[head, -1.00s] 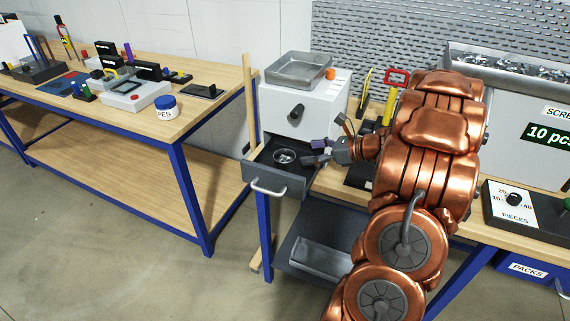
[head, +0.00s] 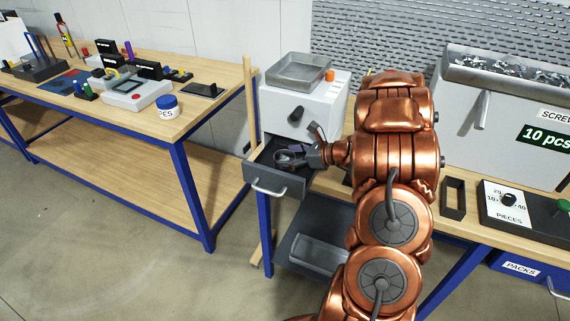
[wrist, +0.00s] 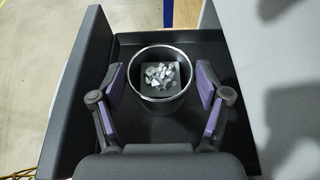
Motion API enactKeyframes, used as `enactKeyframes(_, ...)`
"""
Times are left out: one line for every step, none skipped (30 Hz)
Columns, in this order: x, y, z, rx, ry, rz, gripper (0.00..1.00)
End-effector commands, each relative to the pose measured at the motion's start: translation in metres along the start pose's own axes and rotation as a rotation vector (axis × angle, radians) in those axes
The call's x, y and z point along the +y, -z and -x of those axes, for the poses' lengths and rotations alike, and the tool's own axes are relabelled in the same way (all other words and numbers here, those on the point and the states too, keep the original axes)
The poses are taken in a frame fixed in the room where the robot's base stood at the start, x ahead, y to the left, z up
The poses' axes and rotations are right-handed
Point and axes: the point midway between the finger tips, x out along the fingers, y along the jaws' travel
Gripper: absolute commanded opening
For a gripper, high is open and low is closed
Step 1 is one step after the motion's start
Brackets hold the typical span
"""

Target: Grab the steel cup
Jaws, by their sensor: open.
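The steel cup (wrist: 163,104) stands upright in the open dark drawer, with several small grey metal pieces (wrist: 160,76) inside it. In the head view the cup (head: 284,158) is small and partly hidden by my gripper. My gripper (wrist: 161,84) is open, with one purple-padded finger on each side of the cup. There is a gap between the left pad and the cup, and the right pad is close to the rim. In the head view my gripper (head: 294,156) reaches into the drawer from the right. The drawer (head: 291,183) is pulled out of the white machine.
The white machine (head: 325,110) with a metal tray (head: 302,70) on top stands behind the drawer. The drawer's walls (wrist: 80,85) are close around my gripper. A wooden post (head: 248,100) stands left of the machine. A second table (head: 130,125) is at the left.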

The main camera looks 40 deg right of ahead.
Motion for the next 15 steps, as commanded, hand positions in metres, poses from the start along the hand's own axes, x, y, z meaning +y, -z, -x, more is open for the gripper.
enactKeyframes(-0.0001,0.0,0.0001,0.0,0.0,0.0,0.76)
enactKeyframes(-0.0001,0.0001,0.0002,0.0,0.0,0.0,0.75)
enactKeyframes(-0.0001,0.0001,0.0002,0.0,0.0,0.0,0.7)
enactKeyframes(-0.0001,0.0001,0.0003,0.0,0.0,0.0,0.67)
enactKeyframes(-0.0001,0.0001,0.0003,0.0,0.0,0.0,0.64)
enactKeyframes(-0.0001,0.0001,0.0003,0.0,0.0,0.0,0.6)
enactKeyframes(-0.0001,0.0001,0.0004,0.0,0.0,0.0,0.57)
enactKeyframes(-0.0002,0.0001,0.0004,0.0,0.0,0.0,0.54)
enactKeyframes(-0.0002,0.0,0.0005,0.0,0.0,0.0,0.5)
enactKeyframes(-0.0002,0.0,0.0005,0.0,0.0,0.0,0.46)
enactKeyframes(-0.0002,0.0,0.0005,0.0,0.0,0.0,0.43)
enactKeyframes(-0.0002,0.0,0.0005,0.0,0.0,0.0,0.39)
enactKeyframes(-0.0002,0.0,0.0005,0.0,0.0,0.0,0.36)
enactKeyframes(-0.0002,0.0,0.0005,0.0,0.0,0.0,0.33)
enactKeyframes(-0.0002,0.0,0.0006,0.0,0.0,0.0,0.29)
